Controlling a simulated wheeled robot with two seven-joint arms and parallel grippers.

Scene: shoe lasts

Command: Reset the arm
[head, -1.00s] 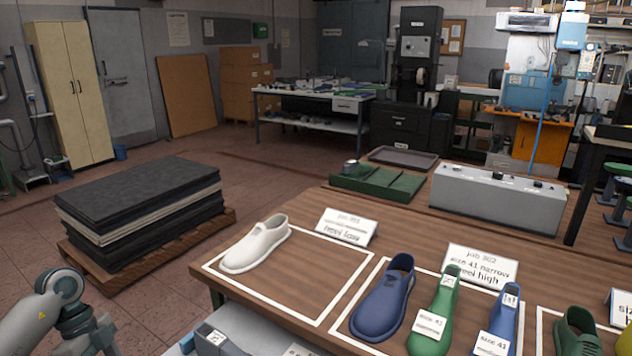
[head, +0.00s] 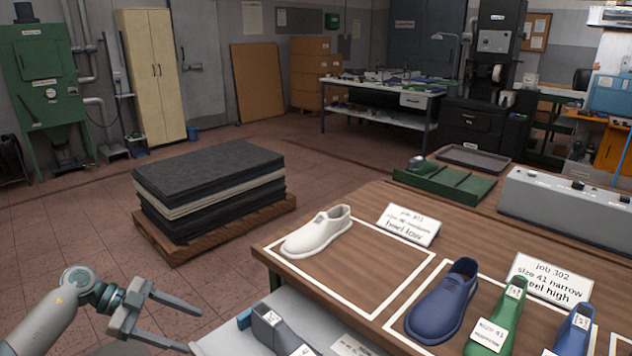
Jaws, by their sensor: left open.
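My left arm comes in at the lower left. Its gripper (head: 182,325) is open and empty, with the two fingers spread apart over the floor, left of the table. Nothing is between the fingers. My right gripper is not in view. On the wooden table (head: 300,276), a white shoe (head: 318,232) sits in the left outlined area by the job 301 card (head: 409,225). A blue shoe (head: 443,302) and a green shoe last (head: 497,318) stand in the job 302 area. A blue last (head: 572,332) is partly cut off at the bottom.
A pallet of stacked dark sheets (head: 210,188) stands on the floor beyond the gripper. A green tray (head: 445,180) and a grey box (head: 565,212) stand behind the shoes. Floor at left is clear.

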